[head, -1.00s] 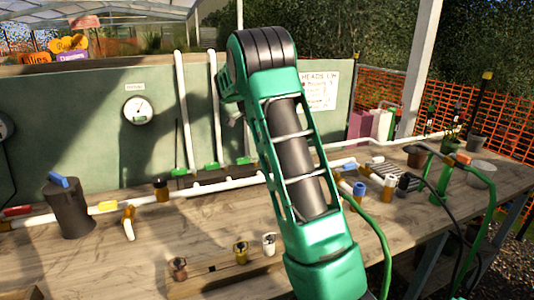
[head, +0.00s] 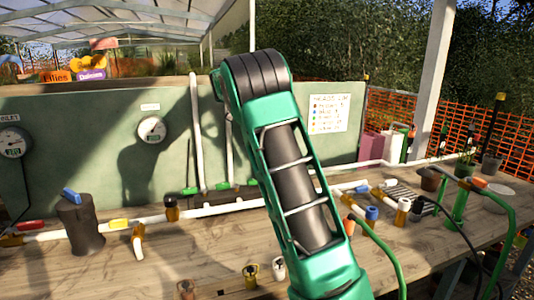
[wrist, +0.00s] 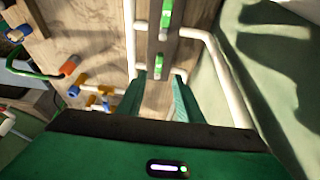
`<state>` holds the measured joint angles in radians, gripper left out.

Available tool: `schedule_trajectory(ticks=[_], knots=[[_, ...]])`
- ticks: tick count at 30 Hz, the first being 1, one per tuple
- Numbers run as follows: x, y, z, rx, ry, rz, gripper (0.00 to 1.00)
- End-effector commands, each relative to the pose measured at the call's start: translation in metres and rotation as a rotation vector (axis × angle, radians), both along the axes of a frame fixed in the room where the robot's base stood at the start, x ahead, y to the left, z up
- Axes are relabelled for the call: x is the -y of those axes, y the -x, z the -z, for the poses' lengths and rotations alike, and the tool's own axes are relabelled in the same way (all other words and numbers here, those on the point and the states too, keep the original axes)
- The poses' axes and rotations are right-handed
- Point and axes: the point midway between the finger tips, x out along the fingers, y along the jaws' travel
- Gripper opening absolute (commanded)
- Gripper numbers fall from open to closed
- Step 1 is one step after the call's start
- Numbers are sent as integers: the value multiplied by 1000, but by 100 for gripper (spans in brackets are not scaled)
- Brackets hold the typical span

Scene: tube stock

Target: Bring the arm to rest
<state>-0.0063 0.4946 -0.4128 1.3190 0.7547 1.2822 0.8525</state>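My green and black arm (head: 290,180) rises through the middle of the head view, leaning to the left, over the front of the wooden bench. My gripper does not show in the head view. In the wrist view my gripper (wrist: 160,78) has its two green fingers apart, with nothing held between them. It points toward the bench, with white pipes and green-handled valves (wrist: 166,14) beyond the fingertips.
The wooden bench (head: 135,270) carries a dark cylinder with a blue handle (head: 80,222), white pipes (head: 227,209) and several fittings. A green panel (head: 90,130) with gauges (head: 152,130) stands behind. Green hoses (head: 385,250) loop at the right.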

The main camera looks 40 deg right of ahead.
Motion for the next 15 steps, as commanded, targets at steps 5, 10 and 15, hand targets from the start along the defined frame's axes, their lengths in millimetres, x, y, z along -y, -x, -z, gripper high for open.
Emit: schedule_trajectory(ticks=[5, 10, 15], knots=[[0, 0, 0, 0, 0, 0, 33], [0, 2, 0, -1, -2, -4, 33], [1, 29, -4, -25, -42, -72, 33]])
